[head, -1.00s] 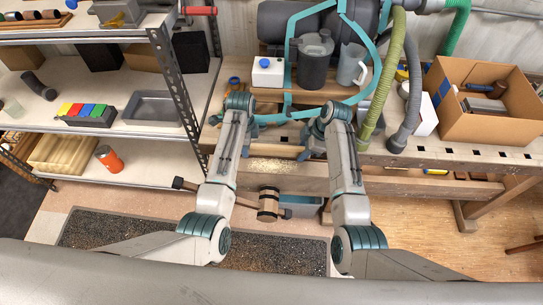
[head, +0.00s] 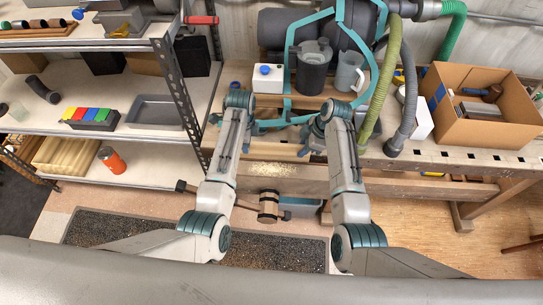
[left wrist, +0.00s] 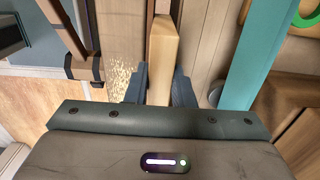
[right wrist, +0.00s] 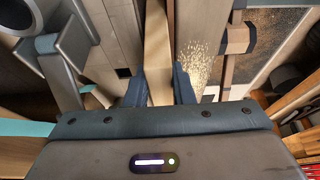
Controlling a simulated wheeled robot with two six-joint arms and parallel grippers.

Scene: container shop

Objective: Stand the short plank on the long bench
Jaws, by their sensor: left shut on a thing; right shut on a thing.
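The short plank is a narrow pale wooden piece. It shows end-on between the fingers in the left wrist view (left wrist: 163,42) and in the right wrist view (right wrist: 157,40). My left gripper (left wrist: 160,76) is shut on it, and my right gripper (right wrist: 158,76) is shut on it too. The long bench (head: 445,158) has a pale top with a row of dark holes. The plank is held near its front edge; I cannot tell whether it touches the top.
A cardboard box (head: 470,125), hoses (head: 408,110), a dark jug (head: 314,68) and a grey mug (head: 349,72) stand on the bench. A teal frame (head: 291,60) rises behind my grippers. A wooden mallet (head: 268,206) is below. Shelves (head: 150,150) stand at left.

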